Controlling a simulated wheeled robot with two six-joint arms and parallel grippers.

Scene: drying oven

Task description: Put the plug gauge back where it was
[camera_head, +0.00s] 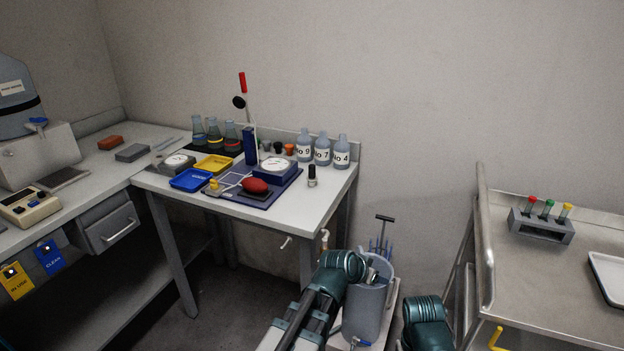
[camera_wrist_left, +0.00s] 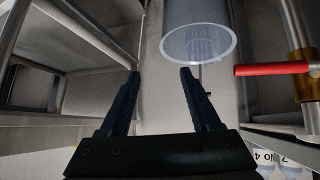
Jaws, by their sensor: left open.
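I cannot pick out the plug gauge with certainty. A small upright dark cylinder with a light top (camera_head: 312,176) stands at the right front of the bench, and may be it. My left gripper (camera_wrist_left: 160,73) is open with nothing between its fingers in the left wrist view. Its fingers point toward a grey bin (camera_head: 363,309), whose round rim also shows in the wrist view (camera_wrist_left: 165,56). The bin holds thin blue items and a T-handled rod (camera_head: 384,229). My right gripper is not in view.
The bench holds a blue tray (camera_head: 191,180), a yellow tray (camera_head: 213,166), a red bulb (camera_head: 255,185), flasks and numbered bottles (camera_head: 322,150). A steel cart (camera_head: 510,275) with a tube rack (camera_head: 541,226) stands at right. A red handle (camera_wrist_left: 272,69) is close right of my fingers.

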